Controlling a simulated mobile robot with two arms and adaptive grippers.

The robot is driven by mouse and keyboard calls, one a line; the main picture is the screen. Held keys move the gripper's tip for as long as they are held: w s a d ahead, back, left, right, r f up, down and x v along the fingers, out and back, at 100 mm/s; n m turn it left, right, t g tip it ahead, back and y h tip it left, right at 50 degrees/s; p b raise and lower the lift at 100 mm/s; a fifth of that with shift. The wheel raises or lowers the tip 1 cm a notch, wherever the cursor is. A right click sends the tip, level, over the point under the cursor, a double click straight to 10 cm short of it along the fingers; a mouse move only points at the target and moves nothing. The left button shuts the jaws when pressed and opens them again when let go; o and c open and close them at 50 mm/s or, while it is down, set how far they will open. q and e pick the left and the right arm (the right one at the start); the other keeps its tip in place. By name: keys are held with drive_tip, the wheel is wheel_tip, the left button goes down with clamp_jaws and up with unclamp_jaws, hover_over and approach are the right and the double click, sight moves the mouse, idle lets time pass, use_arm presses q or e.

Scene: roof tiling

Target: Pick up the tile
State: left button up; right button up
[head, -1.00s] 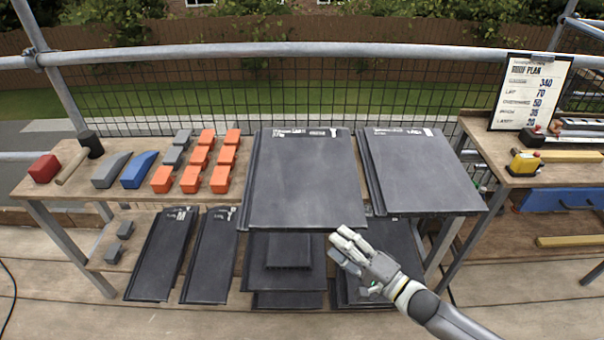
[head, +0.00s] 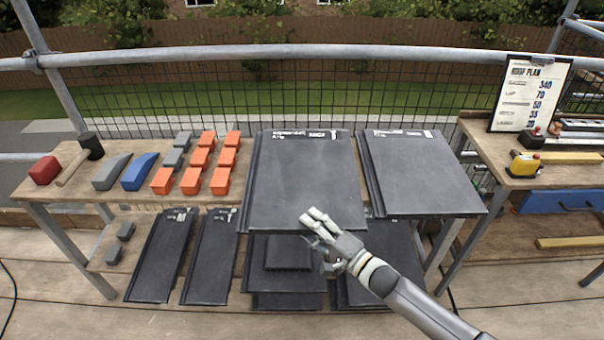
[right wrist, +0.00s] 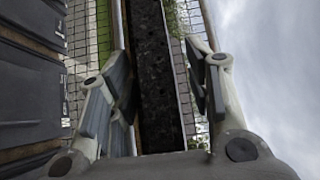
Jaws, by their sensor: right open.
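A large dark grey tile (head: 300,180) with white print lies flat on the wooden table, its front edge overhanging toward me. My right gripper (head: 317,236) is open at this front edge, right of its middle. One finger shows over the tile's top face and another part of the gripper is lower, in front of the edge. In the right wrist view a dark slab (right wrist: 155,75), apparently the tile seen nearly edge-on, lies between the open fingers. I cannot tell whether they touch it. My left gripper is not in view.
A second large tile (head: 415,175) lies close on the right. More dark tiles (head: 208,258) rest on the shelf below. Orange blocks (head: 198,157), a mallet (head: 72,166) and wedges stand on the left. A side bench (head: 560,178) holds the plan board (head: 527,95).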

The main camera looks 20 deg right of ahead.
drive_tip(key=shift+c, duration=0.3)
clamp_jaws()
drive_tip(key=shift+r, duration=0.15)
